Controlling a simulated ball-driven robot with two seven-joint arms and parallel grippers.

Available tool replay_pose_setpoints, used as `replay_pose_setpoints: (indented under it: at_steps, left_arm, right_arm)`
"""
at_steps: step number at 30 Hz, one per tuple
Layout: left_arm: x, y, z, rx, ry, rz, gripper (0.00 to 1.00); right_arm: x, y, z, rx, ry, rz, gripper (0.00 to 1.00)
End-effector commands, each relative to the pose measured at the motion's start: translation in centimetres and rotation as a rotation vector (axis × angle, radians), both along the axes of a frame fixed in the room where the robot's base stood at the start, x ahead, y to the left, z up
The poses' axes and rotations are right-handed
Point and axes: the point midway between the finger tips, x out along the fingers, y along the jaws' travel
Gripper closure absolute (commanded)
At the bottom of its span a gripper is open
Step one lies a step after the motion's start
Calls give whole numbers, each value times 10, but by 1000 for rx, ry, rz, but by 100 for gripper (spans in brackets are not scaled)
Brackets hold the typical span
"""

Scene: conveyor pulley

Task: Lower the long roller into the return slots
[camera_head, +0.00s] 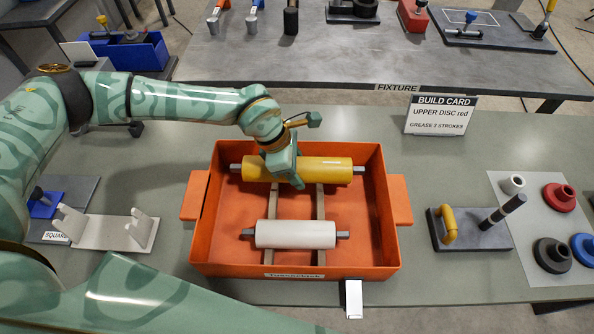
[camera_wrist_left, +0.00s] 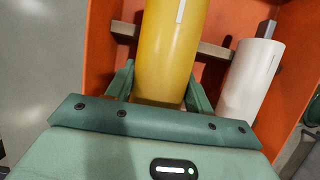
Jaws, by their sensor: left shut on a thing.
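The long yellow roller (camera_head: 325,170) is in the far half of the orange tray (camera_head: 390,235), lying left to right with grey shaft ends showing. My left gripper (camera_head: 284,174) is over its left part and shut on it. In the left wrist view the yellow roller (camera_wrist_left: 165,55) runs between the two green fingers (camera_wrist_left: 158,88). Whether the roller touches the rails under it cannot be told. A shorter white roller (camera_head: 296,234) lies in the near half of the tray. A pale bracket (camera_head: 100,230) with two notched uprights stands left of the tray. My right gripper is not in view.
Two wooden rails (camera_head: 272,206) cross the tray. A dark plate with a yellow handle (camera_head: 447,224) and a post stands to the right, beside a mat with coloured discs (camera_head: 560,197). A build card (camera_head: 440,115) stands behind. The bench between tray and bracket is clear.

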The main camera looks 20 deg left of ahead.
Motion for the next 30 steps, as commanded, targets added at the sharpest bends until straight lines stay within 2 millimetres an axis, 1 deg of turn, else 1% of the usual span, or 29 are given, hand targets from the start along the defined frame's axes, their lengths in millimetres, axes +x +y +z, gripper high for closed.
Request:
replay_pose_setpoints:
  at_steps: [1, 5, 9, 12, 15, 19, 24, 30]
  left_arm:
    - [-5, 0, 12, -4, -4, -2, 100]
    - [-23, 4, 35, -4, -6, -3, 100]
    - [-47, 9, 64, -5, -6, -3, 100]
    - [-72, 14, 72, -3, -3, -2, 100]
    - [-92, 17, 79, -4, -2, -3, 100]
    - [-111, 21, 88, -4, -3, -1, 100]
    - [-128, 24, 94, -3, -2, -2, 100]
    - [-134, 25, 97, -3, -4, -2, 100]
  right_arm:
    - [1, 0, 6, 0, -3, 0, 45]
    - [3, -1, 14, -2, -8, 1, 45]
    - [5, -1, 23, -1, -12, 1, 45]
    - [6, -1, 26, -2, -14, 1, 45]
    - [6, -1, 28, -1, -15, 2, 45]
    - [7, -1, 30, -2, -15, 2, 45]
    - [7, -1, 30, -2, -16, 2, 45]
    - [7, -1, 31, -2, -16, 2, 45]
